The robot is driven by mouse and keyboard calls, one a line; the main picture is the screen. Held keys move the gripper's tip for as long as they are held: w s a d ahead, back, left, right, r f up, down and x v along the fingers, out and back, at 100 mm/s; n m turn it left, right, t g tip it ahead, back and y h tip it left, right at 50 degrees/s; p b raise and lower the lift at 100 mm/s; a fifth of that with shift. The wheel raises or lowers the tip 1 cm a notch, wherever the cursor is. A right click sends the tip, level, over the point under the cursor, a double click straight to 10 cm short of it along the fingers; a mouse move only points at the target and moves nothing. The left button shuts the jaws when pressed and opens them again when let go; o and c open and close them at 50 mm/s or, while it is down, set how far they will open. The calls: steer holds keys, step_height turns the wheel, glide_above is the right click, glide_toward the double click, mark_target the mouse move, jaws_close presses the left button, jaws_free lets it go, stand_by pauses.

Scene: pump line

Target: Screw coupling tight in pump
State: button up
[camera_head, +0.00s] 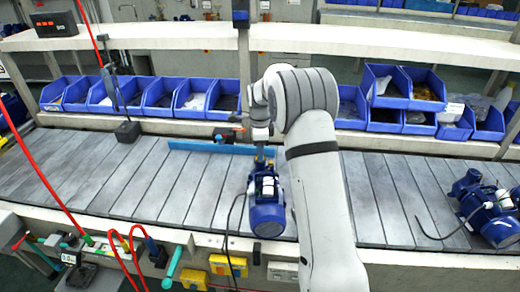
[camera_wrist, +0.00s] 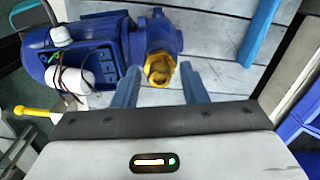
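A blue pump (camera_head: 267,219) stands on the grey slatted conveyor, left of my arm. In the wrist view the pump (camera_wrist: 108,48) fills the upper left. A brass-coloured coupling (camera_wrist: 160,69) sits at the pump's port, its open end facing my gripper. My gripper (camera_wrist: 160,68) has its two blue fingers apart, one on each side of the coupling. Gaps show between the fingers and the coupling, so it is not gripped. In the head view my arm covers much of the gripper and the coupling cannot be made out.
A second blue pump (camera_head: 487,207) with a black cable lies at the right of the conveyor. A blue strip (camera_head: 224,147) lies along the back. Several blue bins (camera_head: 160,94) line the rear shelf. Hand tools hang at the front edge.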

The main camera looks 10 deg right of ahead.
steer(key=shift+n, duration=1.7)
steer(key=n, duration=0.3)
steer(key=shift+n, duration=0.3)
steer(key=shift+c, duration=0.2)
jaws_close()
